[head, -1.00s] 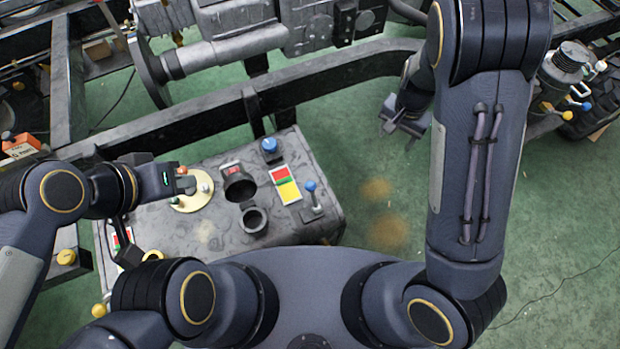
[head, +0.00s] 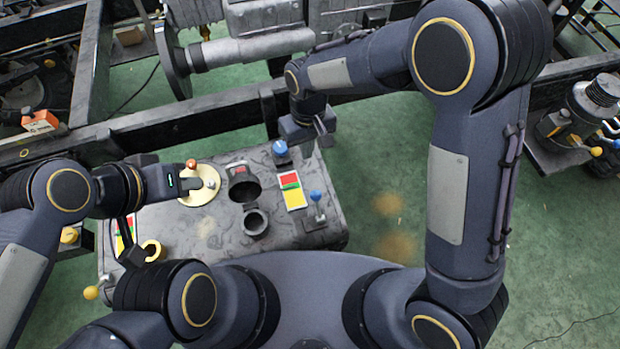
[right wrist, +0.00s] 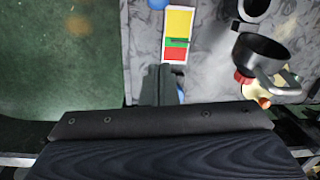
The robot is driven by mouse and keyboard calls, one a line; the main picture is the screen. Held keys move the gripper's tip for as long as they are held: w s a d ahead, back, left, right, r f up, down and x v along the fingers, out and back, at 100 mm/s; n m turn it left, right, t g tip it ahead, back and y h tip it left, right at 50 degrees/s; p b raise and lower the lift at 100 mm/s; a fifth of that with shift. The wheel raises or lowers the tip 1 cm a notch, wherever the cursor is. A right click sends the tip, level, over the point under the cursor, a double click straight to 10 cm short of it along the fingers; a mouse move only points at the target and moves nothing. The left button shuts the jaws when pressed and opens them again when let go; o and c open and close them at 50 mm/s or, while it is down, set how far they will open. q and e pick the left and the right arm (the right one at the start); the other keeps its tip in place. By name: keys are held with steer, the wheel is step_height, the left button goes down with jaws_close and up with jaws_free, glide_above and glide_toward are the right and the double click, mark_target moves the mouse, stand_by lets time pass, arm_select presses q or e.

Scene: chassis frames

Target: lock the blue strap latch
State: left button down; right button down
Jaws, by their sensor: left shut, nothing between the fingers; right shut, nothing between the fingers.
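Two blue parts show on the grey panel (head: 215,228), and I cannot tell which is the strap latch. A blue knob on a dark base (head: 280,149) is at the panel's far edge. A blue ball-topped lever (head: 316,197) stands near its right end. My right gripper (head: 325,136) is shut and empty, just right of the blue knob and apart from it or above it; I cannot tell the gap. In the right wrist view the shut fingers (right wrist: 157,85) mostly hide a blue part (right wrist: 181,94). My left gripper (head: 192,186) is shut beside the brass disc.
The brass disc (head: 205,192) carries small knobs. A dark frame rail (head: 190,122) runs behind the panel.

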mark_target(317, 203)
steer(key=shift+s+a+r, duration=0.1)
steer(key=shift+a, duration=0.15)
steer(key=f, duration=0.6)
steer(key=s+f, duration=0.1)
steer(key=f, duration=0.2)
steer(key=shift+a+f, duration=0.1)
steer(key=shift+s+f, duration=0.2)
steer(key=shift+f, duration=0.1)
steer(key=shift+s+d+r+p, duration=0.15)
steer(key=shift+s+d+r, duration=0.15)
steer(key=shift+s, duration=0.15)
steer(key=shift+s+d+r+p, duration=0.15)
steer(key=shift+s+d, duration=0.1)
steer(key=shift+s, duration=0.25)
steer(key=shift+s+d+r+p, duration=0.15)
steer(key=shift+s+d+r, duration=0.15)
steer(key=shift+s, duration=0.15)
steer(key=shift+f, duration=0.1)
